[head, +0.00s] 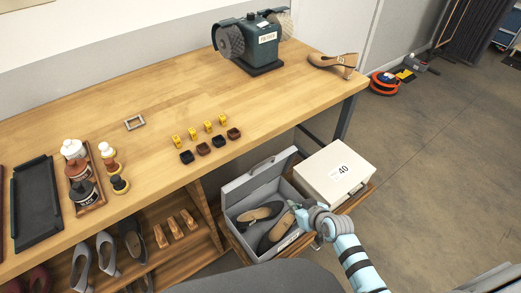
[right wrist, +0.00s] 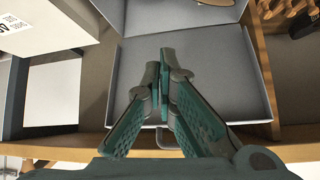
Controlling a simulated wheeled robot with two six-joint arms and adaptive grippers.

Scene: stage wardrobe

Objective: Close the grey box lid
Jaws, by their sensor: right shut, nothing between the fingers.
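My right gripper (head: 293,206) is over the box's right side, shut and empty. Its fingertips (right wrist: 160,62) overlap the panel in view; I cannot tell whether they touch it. My left gripper is not in view.
A closed cream box (head: 322,187) marked 40 stands close on the right in the same drawer. The workbench (head: 150,105) is above, carrying a polisher (head: 262,45), bottles and small blocks. Shoes and wooden lasts (head: 160,234) fill the shelf at left.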

